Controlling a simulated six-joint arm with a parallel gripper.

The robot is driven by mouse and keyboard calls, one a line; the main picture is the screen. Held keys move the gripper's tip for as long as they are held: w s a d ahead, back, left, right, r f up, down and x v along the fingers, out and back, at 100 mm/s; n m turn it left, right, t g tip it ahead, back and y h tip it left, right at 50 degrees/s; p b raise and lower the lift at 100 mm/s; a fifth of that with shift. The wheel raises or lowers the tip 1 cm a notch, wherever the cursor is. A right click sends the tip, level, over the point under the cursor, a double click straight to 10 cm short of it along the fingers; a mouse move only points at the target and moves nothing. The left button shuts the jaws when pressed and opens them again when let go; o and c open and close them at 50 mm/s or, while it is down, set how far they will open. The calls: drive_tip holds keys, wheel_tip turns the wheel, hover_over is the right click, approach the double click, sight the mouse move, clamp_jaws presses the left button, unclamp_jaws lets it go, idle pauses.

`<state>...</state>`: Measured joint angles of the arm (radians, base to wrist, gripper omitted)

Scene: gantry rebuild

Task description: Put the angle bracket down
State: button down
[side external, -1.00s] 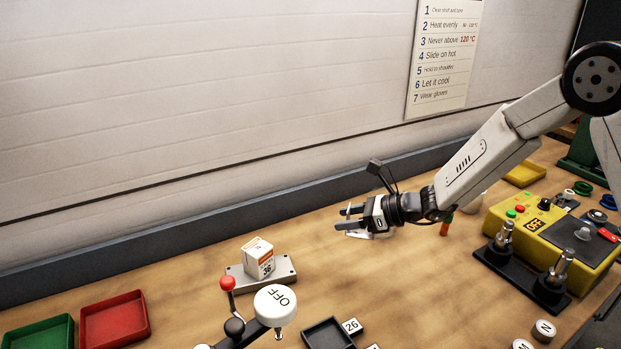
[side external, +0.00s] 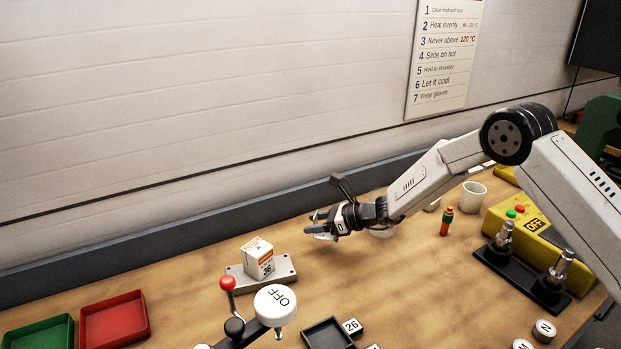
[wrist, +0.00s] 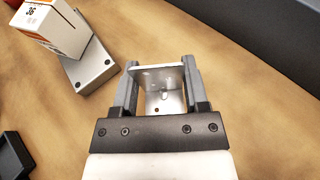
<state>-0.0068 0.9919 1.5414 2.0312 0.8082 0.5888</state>
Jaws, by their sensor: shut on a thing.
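The angle bracket (wrist: 164,92) is a silvery metal piece with a bent plate and holes. In the wrist view it sits between the two fingers of my gripper (wrist: 160,85), which is shut on it. In the side view my gripper (side external: 318,225) is above the wooden bench, to the right of the white box on the metal plate. The bracket is small and only partly visible there, at the fingertips. It appears held above the bench, though the exact height is hard to tell.
A white box (side external: 257,258) stands on a grey metal plate (side external: 285,271). Red (side external: 114,322) and green (side external: 45,335) trays lie at left. A red-knobbed lever (side external: 227,283) and a black tray (side external: 327,334) are in front. The wood right of the plate is clear.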

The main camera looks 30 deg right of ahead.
sight(314, 245)
drive_tip(key=shift+w+f, duration=0.2)
drive_tip(key=shift+w+a+f, duration=0.1)
drive_tip(key=shift+w+f, duration=0.15)
drive_tip(key=shift+f, duration=1.6)
drive_tip(key=shift+f, duration=0.15)
drive_tip(key=shift+c, duration=0.5)
unclamp_jaws()
drive_tip(key=shift+r, duration=0.2)
drive_tip(key=shift+v, duration=6.05)
